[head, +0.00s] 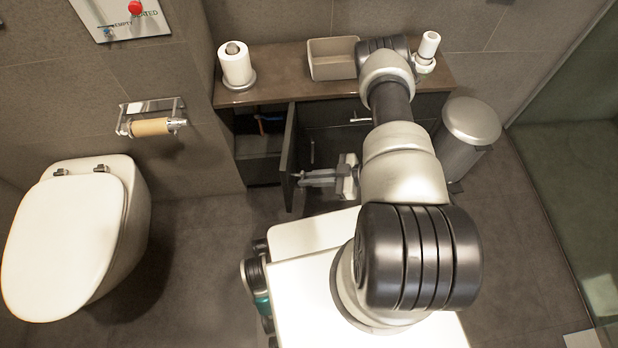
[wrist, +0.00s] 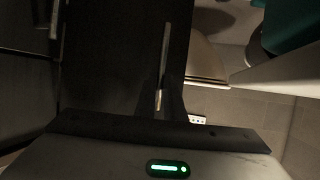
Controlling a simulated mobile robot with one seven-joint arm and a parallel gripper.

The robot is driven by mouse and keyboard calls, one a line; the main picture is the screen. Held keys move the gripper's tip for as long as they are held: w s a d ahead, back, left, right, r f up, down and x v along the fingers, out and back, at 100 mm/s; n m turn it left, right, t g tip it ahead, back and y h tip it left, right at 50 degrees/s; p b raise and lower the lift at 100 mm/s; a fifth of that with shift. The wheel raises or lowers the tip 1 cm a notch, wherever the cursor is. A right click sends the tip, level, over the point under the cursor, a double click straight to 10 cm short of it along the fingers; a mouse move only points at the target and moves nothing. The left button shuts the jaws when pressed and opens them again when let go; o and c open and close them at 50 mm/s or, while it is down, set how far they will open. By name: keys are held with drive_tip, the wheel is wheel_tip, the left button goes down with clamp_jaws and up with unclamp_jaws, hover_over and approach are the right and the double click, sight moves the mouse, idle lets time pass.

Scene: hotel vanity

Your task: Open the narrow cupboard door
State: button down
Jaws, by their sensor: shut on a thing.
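The narrow cupboard door (head: 289,158) stands swung out from the dark vanity, roughly square to its front. Its open compartment (head: 260,145) shows to the left, dark inside. My gripper (head: 302,178) reaches the door's right face from the right, low on the panel and near its outer edge. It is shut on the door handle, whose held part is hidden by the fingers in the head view. In the wrist view the dark door panel (wrist: 115,65) fills the middle, with a thin metallic handle (wrist: 164,60) running up from between the fingers.
The vanity top (head: 285,92) holds a paper roll on a stand (head: 236,66), a beige box (head: 332,60) and a white bottle (head: 428,46). A steel bin (head: 468,130) stands at right and a toilet (head: 70,240) at left. Floor (head: 205,235) shows between toilet and vanity.

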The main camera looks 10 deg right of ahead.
drive_tip(key=c, duration=1.8)
unclamp_jaws()
drive_tip(key=shift+w+d, duration=0.15)
drive_tip(key=shift+w, duration=0.4)
drive_tip(key=shift+c, duration=0.2)
drive_tip(key=shift+s, duration=0.1)
drive_tip(key=p+v, duration=0.2)
drive_tip(key=v, duration=1.5)
drive_tip(key=shift+s+d+p, duration=0.15)
drive_tip(key=shift+s+p, duration=0.15)
drive_tip(key=shift+p, duration=0.05)
drive_tip(key=shift+d, duration=0.1)
